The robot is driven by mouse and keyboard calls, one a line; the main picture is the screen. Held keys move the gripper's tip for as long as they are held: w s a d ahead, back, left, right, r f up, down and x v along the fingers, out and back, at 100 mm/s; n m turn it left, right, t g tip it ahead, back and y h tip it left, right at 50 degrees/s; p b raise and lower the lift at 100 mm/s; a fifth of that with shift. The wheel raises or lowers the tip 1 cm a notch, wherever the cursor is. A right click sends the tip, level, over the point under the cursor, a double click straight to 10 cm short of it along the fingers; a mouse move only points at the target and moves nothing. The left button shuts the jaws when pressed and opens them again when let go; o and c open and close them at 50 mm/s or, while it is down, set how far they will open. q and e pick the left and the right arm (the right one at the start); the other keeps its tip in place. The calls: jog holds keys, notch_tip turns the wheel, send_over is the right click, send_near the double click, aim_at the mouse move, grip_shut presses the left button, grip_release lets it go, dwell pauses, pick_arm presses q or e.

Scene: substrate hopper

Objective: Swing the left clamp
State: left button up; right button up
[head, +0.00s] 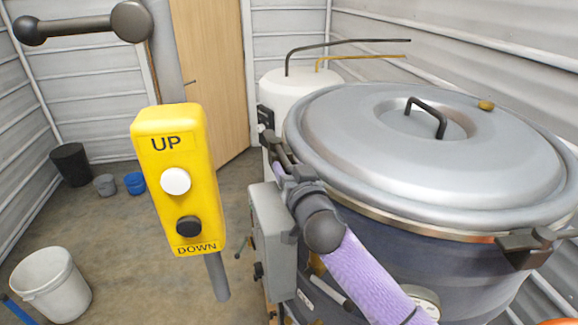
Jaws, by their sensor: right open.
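The large grey hopper (360,225) stands at the right with its domed lid (340,130) on. A dark clamp (278,148) sits at the left side of its rim. My right gripper (284,174), on the purple-sleeved arm, is open at this clamp, its fingers right beside or over it. The gripper hides part of the clamp, and I cannot tell whether they touch. Another dark clamp (525,247) sits on the rim at the front right. My left gripper is out of view.
A yellow UP/DOWN control box (180,215) on a grey post stands close at left, below a dark ball-ended lever (75,25). A grey box (270,235) is beside the hopper. A white tank (300,90) stands behind. A white bucket (55,290) is on the open floor.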

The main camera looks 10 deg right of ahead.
jog(key=shift+w+a, duration=0.1)
jog(key=shift+w, duration=0.55)
grip_shut()
dwell(1.0)
